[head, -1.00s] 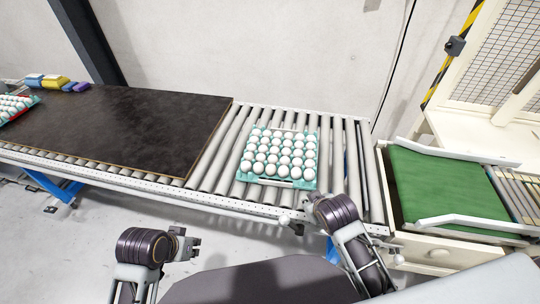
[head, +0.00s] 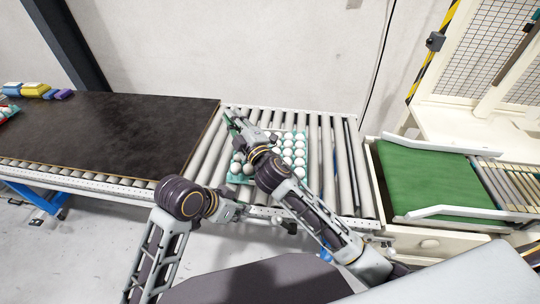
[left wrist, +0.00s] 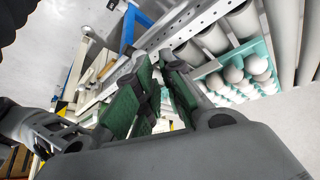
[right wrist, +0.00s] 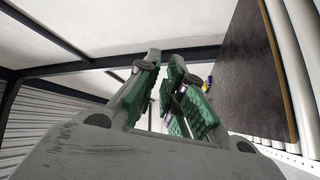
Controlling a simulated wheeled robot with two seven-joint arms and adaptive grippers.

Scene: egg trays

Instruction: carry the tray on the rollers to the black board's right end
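The teal tray (head: 240,180) of white eggs lies on the rollers right of the black board (head: 120,130). My right arm crosses above it and hides part of its eggs. My right gripper (head: 236,122) is over the tray's far left corner, fingers apart and empty; its green pads show in the right wrist view (right wrist: 165,75), with the board at right. My left gripper (head: 234,208) is at the front rail, near the tray's near left corner. It is open and empty in the left wrist view (left wrist: 155,85), where the tray's teal edge (left wrist: 207,68) shows beside the fingers.
Another tray of eggs (head: 6,112) shows at the board's left end, beside yellow and blue packs (head: 35,90). The board's middle and right part are bare. A green mat (head: 435,180) with white guide rails lies to the right. The conveyor's metal side rail (head: 100,182) runs along the front.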

